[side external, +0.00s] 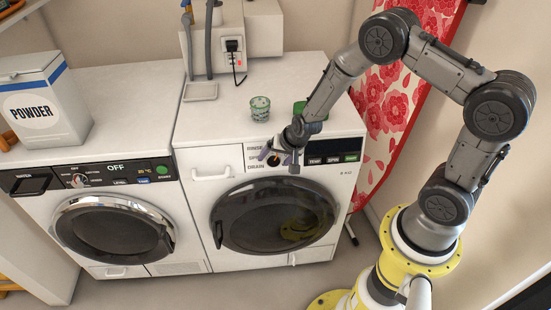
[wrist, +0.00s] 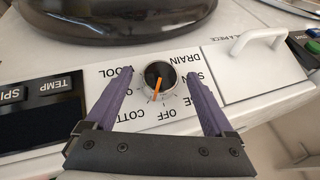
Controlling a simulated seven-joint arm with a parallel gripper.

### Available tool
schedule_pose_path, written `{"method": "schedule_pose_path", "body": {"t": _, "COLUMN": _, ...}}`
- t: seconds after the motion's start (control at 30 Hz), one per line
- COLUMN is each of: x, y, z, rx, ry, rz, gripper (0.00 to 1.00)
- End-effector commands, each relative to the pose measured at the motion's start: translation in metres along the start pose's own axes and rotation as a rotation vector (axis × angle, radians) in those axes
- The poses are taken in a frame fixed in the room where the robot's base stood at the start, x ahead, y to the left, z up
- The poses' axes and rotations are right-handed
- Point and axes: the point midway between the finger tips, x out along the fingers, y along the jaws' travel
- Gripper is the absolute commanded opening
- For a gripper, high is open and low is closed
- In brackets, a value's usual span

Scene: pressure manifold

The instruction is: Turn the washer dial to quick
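My gripper (side external: 279,159) is at the control panel of the right-hand machine (side external: 200,147). In the wrist view, my open gripper (wrist: 158,73) has one purple finger on each side of a round dial (wrist: 160,76). Gaps show between the fingers and the dial. The dial has a dark centre, a silver rim and an orange pointer directed roughly at OFF (wrist: 160,115). Upside-down labels around it include DRAIN, OFF and partly hidden ones; I read no QUICK label. The left-hand machine (side external: 90,160) has its own small dial (side external: 78,181) and a display reading OFF.
A white drawer (wrist: 253,62) with a raised handle lies beside the dial. A dark display (wrist: 35,108) with TEMP and SPIN buttons is on the other side. A powder box (side external: 45,105) stands on the left machine, and a patterned cup (side external: 260,108) on the right one.

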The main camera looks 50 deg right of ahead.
Motion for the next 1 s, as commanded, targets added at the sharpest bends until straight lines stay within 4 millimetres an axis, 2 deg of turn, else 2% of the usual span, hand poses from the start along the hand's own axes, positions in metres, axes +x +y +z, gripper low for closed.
{"method": "schedule_pose_path", "body": {"t": 0.23, "x": 0.0, "y": 0.0, "z": 0.001, "rx": -0.001, "ry": -0.002, "rz": 0.001, "gripper": 0.87}}
{"method": "schedule_pose_path", "body": {"t": 0.37, "x": -0.007, "y": -0.001, "z": 0.0, "rx": -0.001, "ry": -0.001, "rz": 0.0, "gripper": 0.87}}
{"method": "schedule_pose_path", "body": {"t": 1.0, "x": -0.099, "y": 0.0, "z": 0.001, "rx": -0.001, "ry": -0.002, "rz": 0.0, "gripper": 0.87}}
